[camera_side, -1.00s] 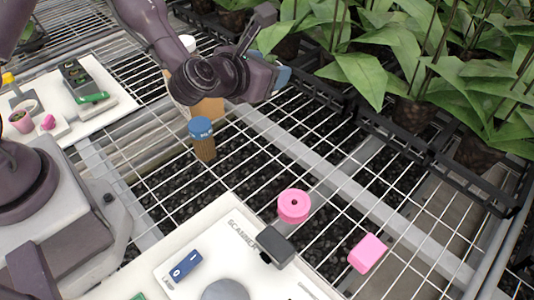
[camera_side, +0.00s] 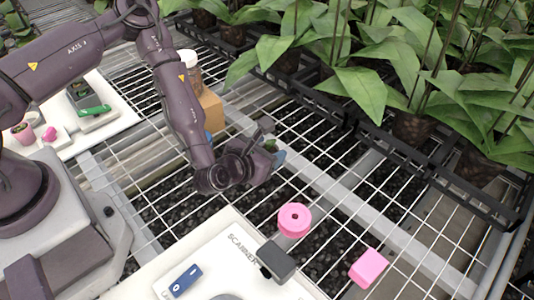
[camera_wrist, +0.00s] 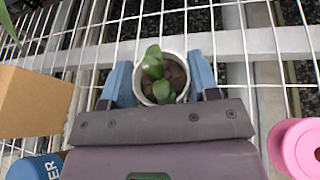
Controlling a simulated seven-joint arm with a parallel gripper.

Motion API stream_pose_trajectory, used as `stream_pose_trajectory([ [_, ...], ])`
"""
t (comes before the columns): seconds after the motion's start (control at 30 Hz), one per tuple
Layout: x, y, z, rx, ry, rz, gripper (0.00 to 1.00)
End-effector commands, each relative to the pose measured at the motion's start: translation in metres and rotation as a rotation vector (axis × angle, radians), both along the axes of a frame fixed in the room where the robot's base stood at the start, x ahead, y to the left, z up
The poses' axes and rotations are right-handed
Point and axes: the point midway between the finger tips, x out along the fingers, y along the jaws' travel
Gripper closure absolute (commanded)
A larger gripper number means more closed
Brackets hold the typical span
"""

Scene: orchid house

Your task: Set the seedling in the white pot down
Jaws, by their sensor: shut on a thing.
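The seedling (camera_wrist: 153,65) has a few green leaves and stands in brown bark in a round white pot (camera_wrist: 136,84). My gripper (camera_wrist: 160,82) is shut on the pot, with one blue fingertip on each side of it. In the side view my gripper (camera_side: 272,154) hangs over the wire mesh bench (camera_side: 335,190), behind and left of the pink spool. There the pot is mostly hidden by my gripper. I cannot tell whether its base touches the mesh.
The pink spool (camera_side: 294,220), a dark grey block (camera_side: 277,260) and a pink block (camera_side: 368,268) are at the front. A cardboard box (camera_side: 210,108) and a white-lidded jar (camera_side: 190,62) stand behind my arm. Potted plants (camera_side: 415,120) line the back. Mesh right of my gripper is clear.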

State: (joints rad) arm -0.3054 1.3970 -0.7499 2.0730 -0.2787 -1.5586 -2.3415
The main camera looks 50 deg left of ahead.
Motion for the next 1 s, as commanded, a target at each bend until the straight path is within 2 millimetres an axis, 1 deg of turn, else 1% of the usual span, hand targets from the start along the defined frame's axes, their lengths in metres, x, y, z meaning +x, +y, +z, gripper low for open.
stream_pose_trajectory([
  [0.03, 0.0, -0.001, -0.008, 0.0, 0.001, -0.001, 0.7],
  [0.1, 0.0, 0.0, -0.012, 0.001, -0.001, 0.0, 0.7],
  [0.33, 0.0, 0.0, -0.012, 0.0, -0.002, 0.0, 0.7],
  [0.43, 0.0, 0.0, -0.015, 0.0, -0.001, 0.0, 0.7],
  [0.47, 0.0, 0.0, -0.015, 0.0, 0.0, 0.0, 0.41],
  [0.5, 0.0, 0.0, -0.015, 0.0, -0.001, 0.0, 0.31],
  [0.53, 0.0, 0.0, -0.014, 0.0, -0.001, 0.0, 0.24],
  [0.57, 0.0, 0.0, -0.014, 0.0, -0.001, 0.0, 0.2],
  [0.8, 0.0, 0.0, -0.014, 0.0, -0.001, 0.0, 0.2],
  [0.9, -0.001, 0.0, -0.01, 0.001, -0.002, -0.001, 0.2],
  [1.0, -0.012, -0.003, -0.007, -0.001, 0.001, -0.003, 0.2],
])
